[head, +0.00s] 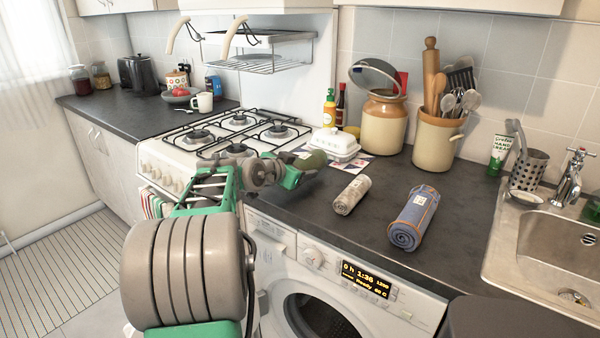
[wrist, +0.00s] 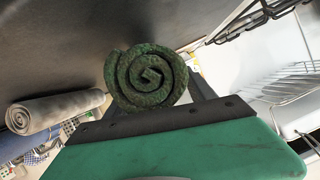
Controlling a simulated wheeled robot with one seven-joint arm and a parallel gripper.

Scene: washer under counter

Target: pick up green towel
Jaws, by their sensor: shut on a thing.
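The green towel (wrist: 150,78) is rolled up, and its spiral end faces the camera in the wrist view. It sits between the dark fingers of my gripper (wrist: 155,112), which is shut on it. In the head view the green towel (head: 311,160) shows at the end of my gripper (head: 300,168), near the counter's left end beside the stove. My gripper hides part of it. I cannot tell whether the towel touches the counter.
A beige rolled towel (head: 351,195) and a blue rolled towel (head: 412,219) lie on the dark counter (head: 375,240) to the right. A white butter dish (head: 334,144) is close behind my gripper. The stove (head: 215,145) is to the left, the sink (head: 545,248) far right.

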